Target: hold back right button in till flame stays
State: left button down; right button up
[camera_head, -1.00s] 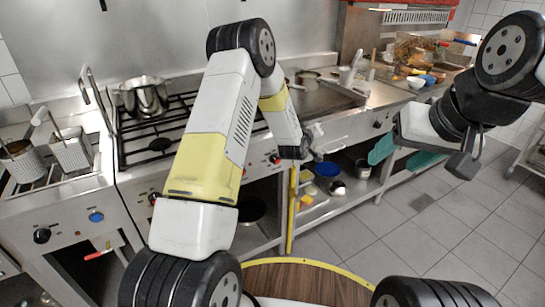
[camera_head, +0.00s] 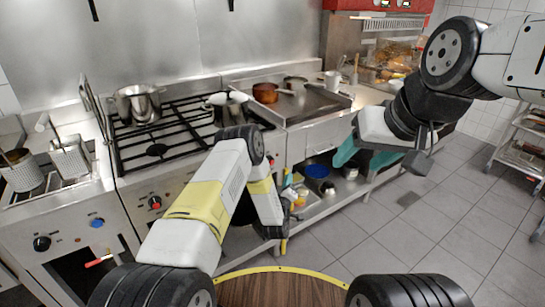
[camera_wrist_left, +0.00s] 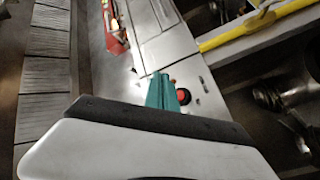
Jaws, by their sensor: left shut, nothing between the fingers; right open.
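My left gripper (camera_wrist_left: 160,92) shows in the left wrist view with its teal fingers together and empty. Its tips are close beside a red button (camera_wrist_left: 184,97) on a steel front panel; I cannot tell whether they touch. In the head view my left forearm hides the gripper's tips and part of the stove front. The gas stove (camera_head: 157,151) has black grates, and a red-marked knob (camera_head: 155,202) shows on its front panel. No flame is visible. My right gripper (camera_head: 364,157) is open and empty, in the air right of the stove, with its teal fingers spread.
A steel pot (camera_head: 138,104) stands on the back left of the stove. A brown pan (camera_head: 266,93) sits on the flat plate to the right. Fryer baskets (camera_head: 70,160) are at the left. A lower shelf holds a blue bowl (camera_head: 317,170).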

aim_at(272, 162)
pick_arm(q)
jog(key=shift+w+a, duration=0.1)
jog(key=w+a, duration=0.5)
jog(key=w, duration=0.2)
dwell(0.4)
dwell(1.9)
jog(key=shift+w+a, duration=0.25)
jog(key=shift+w, duration=0.05)
